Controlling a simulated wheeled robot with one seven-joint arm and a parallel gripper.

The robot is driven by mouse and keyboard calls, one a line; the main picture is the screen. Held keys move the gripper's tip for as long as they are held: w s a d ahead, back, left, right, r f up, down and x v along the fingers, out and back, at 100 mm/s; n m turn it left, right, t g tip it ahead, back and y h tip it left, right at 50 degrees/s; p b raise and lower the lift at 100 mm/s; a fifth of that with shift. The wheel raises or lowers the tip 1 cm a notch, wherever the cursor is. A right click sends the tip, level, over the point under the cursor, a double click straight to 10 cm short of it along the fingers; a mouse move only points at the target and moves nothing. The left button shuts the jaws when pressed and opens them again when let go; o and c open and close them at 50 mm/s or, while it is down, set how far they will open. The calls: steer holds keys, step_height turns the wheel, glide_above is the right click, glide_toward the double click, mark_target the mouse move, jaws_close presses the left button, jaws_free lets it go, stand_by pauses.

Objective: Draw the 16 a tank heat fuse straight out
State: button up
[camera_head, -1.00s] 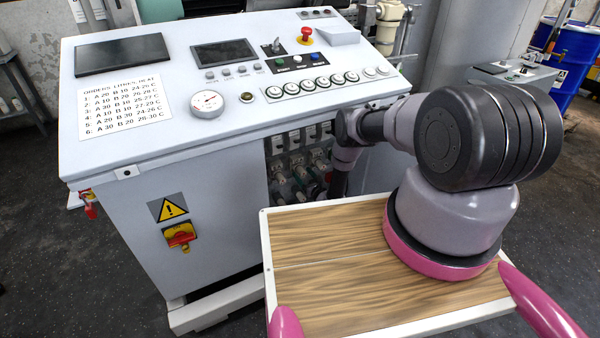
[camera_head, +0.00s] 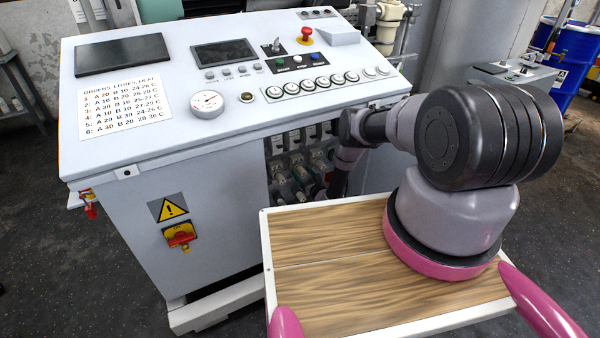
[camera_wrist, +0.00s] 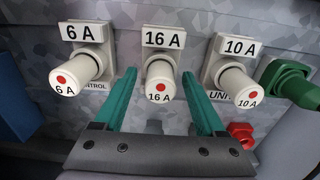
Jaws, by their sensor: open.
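The 16 A fuse (camera_wrist: 160,82) is a cream cylinder with a red dot and a "16 A" mark on its face. It sits in its holder under a "16 A" label in the middle of the wrist view. My gripper (camera_wrist: 159,75) is open, with one teal finger on each side of this fuse. A small gap shows between the fuse and each finger. In the head view my gripper's fingers cannot be made out at the cabinet's front opening (camera_head: 290,165).
The 6 A fuse (camera_wrist: 75,77) is close on the left, and the 10 A fuse (camera_wrist: 235,82) is close on the right. A green plug-like part (camera_wrist: 290,82) and a red part (camera_wrist: 241,132) lie farther right. The control console (camera_head: 230,90) overhangs the opening.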

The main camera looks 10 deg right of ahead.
mark_target(304, 174)
stand_by(0.4)
jaws_close()
steer(key=shift+v, duration=3)
